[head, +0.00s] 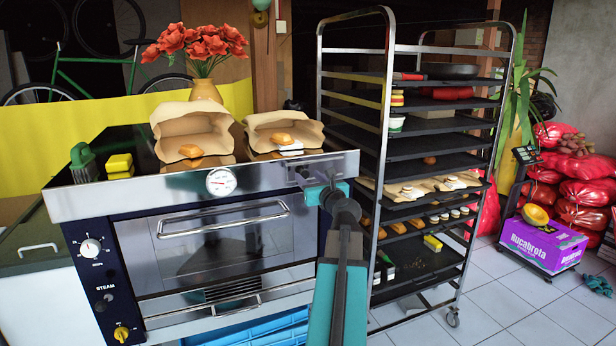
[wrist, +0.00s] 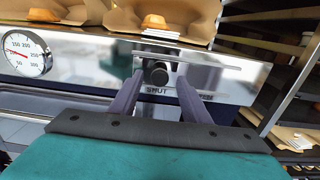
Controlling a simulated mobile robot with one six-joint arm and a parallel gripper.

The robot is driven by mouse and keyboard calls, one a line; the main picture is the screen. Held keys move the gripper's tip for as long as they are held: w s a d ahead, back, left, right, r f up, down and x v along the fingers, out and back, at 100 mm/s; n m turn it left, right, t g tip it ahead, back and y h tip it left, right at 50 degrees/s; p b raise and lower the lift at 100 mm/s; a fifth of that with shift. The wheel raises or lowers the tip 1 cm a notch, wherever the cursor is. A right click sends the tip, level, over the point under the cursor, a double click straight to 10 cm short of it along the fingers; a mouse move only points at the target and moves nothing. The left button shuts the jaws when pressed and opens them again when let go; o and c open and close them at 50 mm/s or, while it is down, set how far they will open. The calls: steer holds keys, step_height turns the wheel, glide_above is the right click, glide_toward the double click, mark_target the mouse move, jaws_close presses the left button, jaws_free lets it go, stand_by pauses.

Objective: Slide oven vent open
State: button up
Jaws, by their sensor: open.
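The oven (head: 215,240) has a steel top front strip with a small vent slide (head: 303,172) at its right end. In the wrist view the vent's dark round knob (wrist: 158,73) sits at the left of its plate, above the label SHUT. A second label to its right is partly hidden by a finger. My gripper (head: 328,188) is at the vent in the head view. In the wrist view my gripper (wrist: 160,84) is open, one finger on each side of the knob. I cannot tell whether either finger touches it.
A round dial (head: 221,181) is on the strip left of the vent. Paper bags with bread (head: 190,125) and a flower vase (head: 206,88) stand on the oven top. A tall tray rack (head: 387,150) stands close to the right of the vent. Tiled floor lies beyond it.

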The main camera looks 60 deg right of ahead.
steer(key=shift+w+d, duration=0.45)
steer(key=shift+w, duration=0.1)
steer(key=shift+c, duration=0.3)
jaws_close()
